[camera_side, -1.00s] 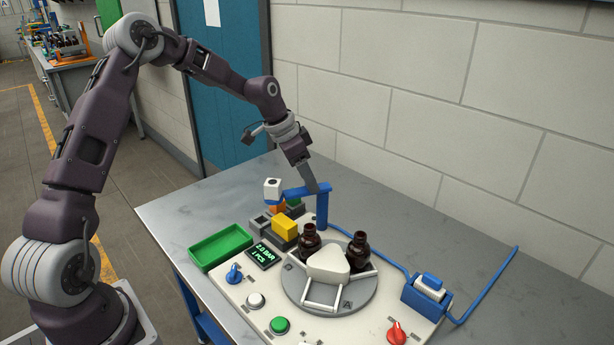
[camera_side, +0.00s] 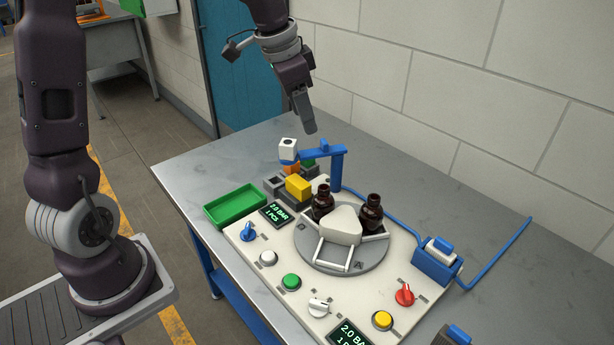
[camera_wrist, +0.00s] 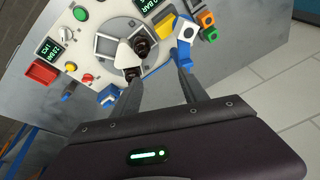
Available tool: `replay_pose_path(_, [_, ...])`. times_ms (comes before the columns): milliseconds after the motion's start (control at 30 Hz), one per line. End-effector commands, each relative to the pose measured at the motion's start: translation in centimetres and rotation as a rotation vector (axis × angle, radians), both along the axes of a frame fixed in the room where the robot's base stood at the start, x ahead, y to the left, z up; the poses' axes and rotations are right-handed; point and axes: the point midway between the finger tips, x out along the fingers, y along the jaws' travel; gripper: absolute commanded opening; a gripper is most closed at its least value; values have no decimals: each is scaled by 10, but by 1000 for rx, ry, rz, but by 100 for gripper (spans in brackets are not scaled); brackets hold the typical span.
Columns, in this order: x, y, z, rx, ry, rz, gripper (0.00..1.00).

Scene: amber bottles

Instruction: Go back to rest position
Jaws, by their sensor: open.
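Two dark amber bottles stand on the round grey turntable (camera_side: 345,266), one at the left (camera_side: 322,201) and one at the right (camera_side: 372,212) of a white rounded triangular block (camera_side: 341,226). In the wrist view the bottles (camera_wrist: 140,47) also show beside the white block. My gripper (camera_side: 304,124) hangs above the blue bracket (camera_side: 336,175), clear of it and of the bottles. In the wrist view its two fingers (camera_wrist: 158,78) are apart with nothing held between them.
A green tray (camera_side: 235,206), coloured blocks (camera_side: 298,187), knobs and buttons stand around the turntable. A blue holder (camera_side: 437,262) with a tube is at the right. A red tray (camera_wrist: 42,73) shows in the wrist view. The grey table's back left (camera_side: 230,155) is clear.

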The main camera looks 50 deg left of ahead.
Motion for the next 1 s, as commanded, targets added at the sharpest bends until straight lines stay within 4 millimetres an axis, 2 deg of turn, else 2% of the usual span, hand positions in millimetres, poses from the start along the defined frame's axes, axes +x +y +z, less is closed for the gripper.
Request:
replay_pose_path(33, [-31,-17,18,38,-14,28,51])
replay_pose_path(67, [-52,-25,27,50,-24,58,51])
replay_pose_path(100, [-80,-35,37,59,-39,100,51])
replay_pose_path(167, [-124,-46,48,54,-72,167,51])
replay_pose_path(200, [-151,-52,51,37,-96,210,51])
replay_pose_path(300, [-208,-61,48,-31,-141,296,51])
replay_pose_path(400, [-243,-66,40,-100,-161,348,51])
replay_pose_path(533, [-260,-68,33,-140,-168,373,51])
replay_pose_path(1000, [-260,-68,33,-140,-169,374,51])
